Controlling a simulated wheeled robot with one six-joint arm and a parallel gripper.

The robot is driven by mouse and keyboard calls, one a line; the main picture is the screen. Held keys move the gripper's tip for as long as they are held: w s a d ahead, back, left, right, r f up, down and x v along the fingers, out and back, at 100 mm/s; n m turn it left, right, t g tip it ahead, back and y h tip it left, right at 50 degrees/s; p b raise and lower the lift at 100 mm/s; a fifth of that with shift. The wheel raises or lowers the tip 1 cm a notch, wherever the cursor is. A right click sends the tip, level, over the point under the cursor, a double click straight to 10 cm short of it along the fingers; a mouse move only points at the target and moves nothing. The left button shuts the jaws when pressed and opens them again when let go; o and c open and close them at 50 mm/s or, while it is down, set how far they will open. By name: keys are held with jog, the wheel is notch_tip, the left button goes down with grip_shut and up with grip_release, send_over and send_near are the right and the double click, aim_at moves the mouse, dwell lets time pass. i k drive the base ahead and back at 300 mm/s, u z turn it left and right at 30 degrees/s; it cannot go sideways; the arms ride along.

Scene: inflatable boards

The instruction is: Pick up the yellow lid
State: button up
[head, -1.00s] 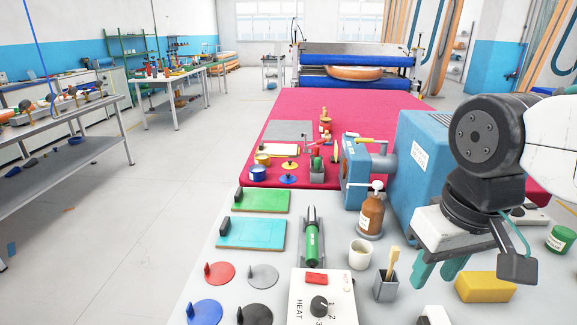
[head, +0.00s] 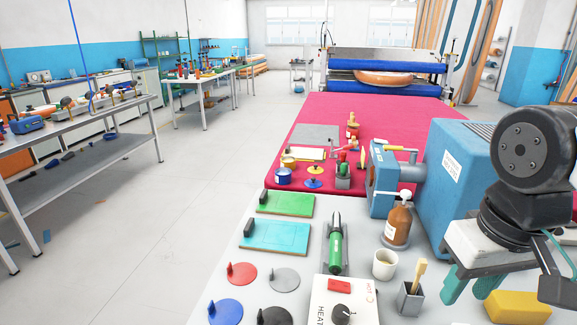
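A small yellow disc with an upright knob, which looks like the yellow lid (head: 315,170), lies on the pink-red table top (head: 385,125). It is just behind a blue disc (head: 313,184) and right of a blue tin (head: 283,176). My gripper (head: 468,287) is at the lower right, over the near grey table, far from the yellow disc. Its two teal fingers point down and stand apart, with nothing seen between them.
On the near table are green and light-blue boards (head: 275,236), red, grey, blue and black knobbed discs, a heat box (head: 338,302), a brown bottle (head: 397,222), a white cup (head: 385,263) and a yellow block (head: 517,307). A large blue machine (head: 455,170) stands beside my arm.

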aim_at(315, 168)
jog(key=k, duration=0.5)
jog(key=u, duration=1.8)
jog(key=i, duration=4.45)
jog(key=z, duration=2.15)
jog(key=i, duration=2.2)
